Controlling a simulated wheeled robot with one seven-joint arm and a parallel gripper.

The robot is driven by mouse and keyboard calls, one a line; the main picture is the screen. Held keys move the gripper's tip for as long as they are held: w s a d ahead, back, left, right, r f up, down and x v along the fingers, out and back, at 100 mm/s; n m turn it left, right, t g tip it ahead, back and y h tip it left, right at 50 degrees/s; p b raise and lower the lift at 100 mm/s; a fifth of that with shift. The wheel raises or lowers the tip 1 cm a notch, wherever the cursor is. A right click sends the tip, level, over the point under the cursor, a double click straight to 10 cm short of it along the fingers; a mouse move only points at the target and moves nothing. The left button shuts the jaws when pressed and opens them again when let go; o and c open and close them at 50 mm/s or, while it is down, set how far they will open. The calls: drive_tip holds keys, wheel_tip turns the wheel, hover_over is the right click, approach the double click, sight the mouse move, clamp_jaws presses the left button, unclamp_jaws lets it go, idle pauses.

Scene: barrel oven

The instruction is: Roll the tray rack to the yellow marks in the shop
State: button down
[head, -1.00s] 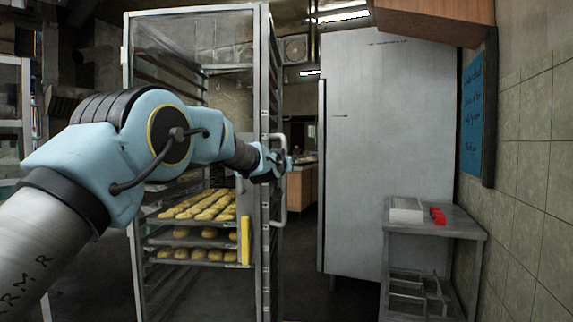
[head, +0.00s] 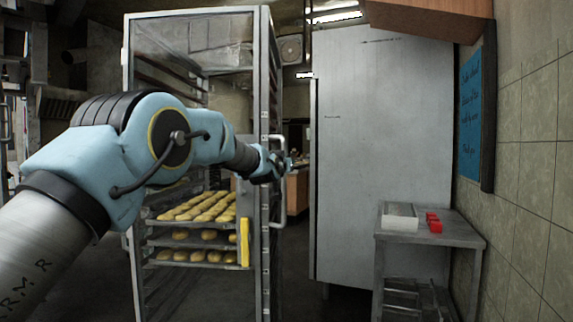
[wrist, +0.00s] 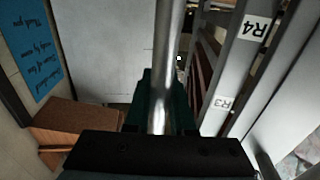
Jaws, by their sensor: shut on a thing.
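The tray rack (head: 263,100) stands upright in front of me in the head view, a tall metal frame with clear upper panels. Its lower shelves hold trays of bread (head: 205,205). My gripper (head: 280,166) is at the rack's right side and is shut on the vertical handle bar (head: 280,205). In the wrist view the bar (wrist: 168,50) runs between the dark fingers, and the rack's rails (wrist: 235,70) with labels R4 and R3 lie to the right. The yellow floor marks are not in view.
A tall grey cabinet (head: 385,160) stands right of the rack. A metal table (head: 455,230) with a white box (head: 400,215) and red items (head: 433,222) is at the right, by the tiled wall (head: 525,190). A gap past the rack shows a wooden counter (head: 298,190).

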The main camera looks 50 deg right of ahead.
drive_tip(key=c, duration=1.1)
unclamp_jaws()
drive_tip(key=shift+s+d+f, duration=0.1)
drive_tip(key=shift+s, duration=0.15)
drive_tip(key=o, duration=0.3)
drive_tip(key=shift+w, duration=0.15)
drive_tip(key=shift+o, duration=0.2)
drive_tip(key=shift+a, duration=0.2)
drive_tip(key=b+v, duration=0.3)
drive_tip(key=v, duration=0.7)
drive_tip(key=shift+a, duration=0.25)
